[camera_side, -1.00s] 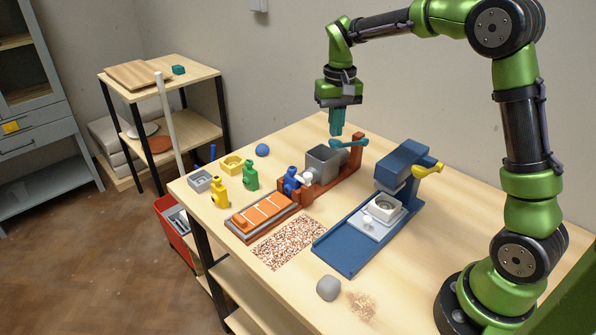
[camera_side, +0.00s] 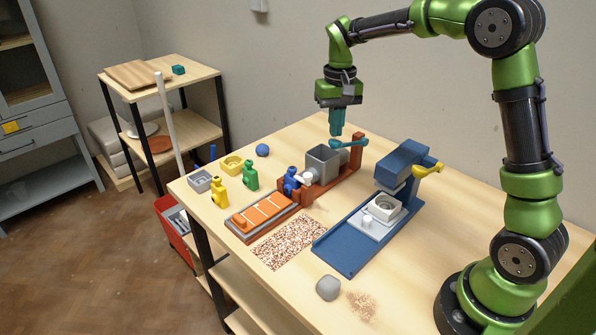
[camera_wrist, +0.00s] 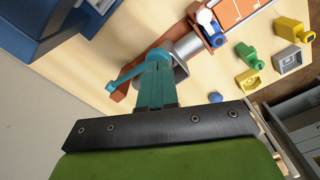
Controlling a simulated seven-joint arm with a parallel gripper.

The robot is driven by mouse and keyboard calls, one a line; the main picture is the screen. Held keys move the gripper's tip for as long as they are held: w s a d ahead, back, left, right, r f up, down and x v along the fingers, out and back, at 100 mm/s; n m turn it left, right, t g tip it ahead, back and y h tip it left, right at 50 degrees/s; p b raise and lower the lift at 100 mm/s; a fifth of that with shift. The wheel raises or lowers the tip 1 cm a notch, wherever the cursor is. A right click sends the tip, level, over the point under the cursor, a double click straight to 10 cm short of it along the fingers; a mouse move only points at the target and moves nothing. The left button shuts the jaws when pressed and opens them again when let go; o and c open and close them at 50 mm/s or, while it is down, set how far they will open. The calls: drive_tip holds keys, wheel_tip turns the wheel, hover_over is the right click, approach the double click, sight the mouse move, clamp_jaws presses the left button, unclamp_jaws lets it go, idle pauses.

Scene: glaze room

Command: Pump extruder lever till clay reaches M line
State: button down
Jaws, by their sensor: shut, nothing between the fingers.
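The extruder has a red-brown frame (camera_side: 318,190), a grey box (camera_side: 322,163) and a teal lever (camera_side: 349,143) at its right end. A tray (camera_side: 234,233) at its left end holds orange clay (camera_side: 263,211) crossed by pale lines; I cannot read an M. My gripper (camera_side: 336,134) is shut and empty, pointing down close to the lever. In the wrist view, my gripper (camera_wrist: 157,68) overlaps the lever (camera_wrist: 128,76) near the grey cylinder (camera_wrist: 186,47); I cannot tell whether they touch.
A blue press (camera_side: 345,247) stands right of the extruder. Yellow (camera_side: 221,191), green (camera_side: 250,177) and blue (camera_side: 291,181) bottles stand near the tray. A speckled patch (camera_side: 287,243) and a grey lump (camera_side: 328,288) lie in front. The table's near right is mostly clear.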

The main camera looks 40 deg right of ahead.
sight(335, 141)
drive_tip(key=shift+f, duration=3.1)
drive_tip(key=shift+f, duration=1.75)
drive_tip(key=shift+r, duration=4.9)
drive_tip(key=shift+f, duration=0.15)
